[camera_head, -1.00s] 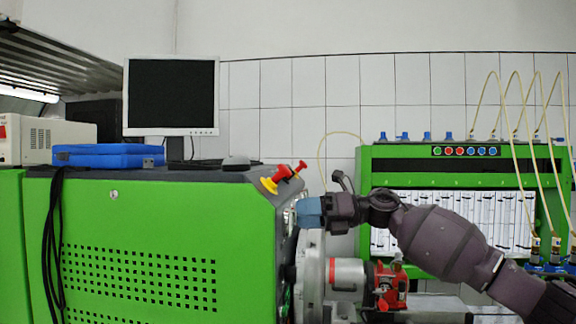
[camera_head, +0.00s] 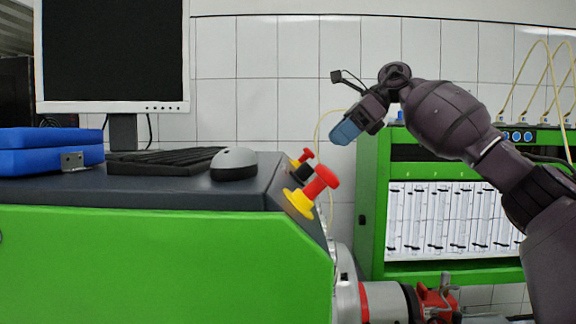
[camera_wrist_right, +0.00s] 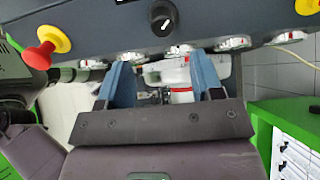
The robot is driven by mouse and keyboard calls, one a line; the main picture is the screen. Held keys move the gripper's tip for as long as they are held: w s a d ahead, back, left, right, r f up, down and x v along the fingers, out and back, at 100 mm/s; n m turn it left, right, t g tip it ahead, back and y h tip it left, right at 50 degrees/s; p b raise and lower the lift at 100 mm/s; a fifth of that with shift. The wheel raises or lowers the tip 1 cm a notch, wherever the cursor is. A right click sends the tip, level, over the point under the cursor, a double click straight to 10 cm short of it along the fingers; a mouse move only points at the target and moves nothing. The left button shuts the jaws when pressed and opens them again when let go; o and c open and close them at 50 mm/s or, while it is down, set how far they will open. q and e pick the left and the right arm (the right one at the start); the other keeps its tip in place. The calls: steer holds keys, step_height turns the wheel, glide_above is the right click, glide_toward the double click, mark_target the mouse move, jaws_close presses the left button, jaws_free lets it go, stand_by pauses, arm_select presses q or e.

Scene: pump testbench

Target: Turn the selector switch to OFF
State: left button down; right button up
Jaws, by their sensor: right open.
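The selector switch (camera_wrist_right: 163,18) is a round black knob with a white pointer mark on the dark panel, between two red buttons on yellow bases, at the top of the right wrist view. The pointer slants up and to the right there; its position labels are not readable. In the head view, a small black knob (camera_head: 303,171) shows between the two red buttons. My right gripper (camera_wrist_right: 162,65) is open and empty, its blue fingers apart below the knob in the wrist view. In the head view the right gripper (camera_head: 344,131) is up and right of the panel. My left gripper is not in view.
The near red button (camera_head: 318,184) and far red button (camera_head: 303,155) stick out beside the knob. A mouse (camera_head: 234,165), keyboard (camera_head: 165,161), monitor (camera_head: 112,50) and blue case (camera_head: 45,152) stand on the bench top. A green gauge rack (camera_head: 372,205) is behind my arm.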

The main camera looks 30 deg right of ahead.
mark_target(307, 168)
steer(key=p+x, duration=0.1)
steer(key=x, duration=0.9)
steer(key=shift+w+f, duration=0.15)
steer(key=shift+f, duration=0.1)
steer(key=c, duration=0.9)
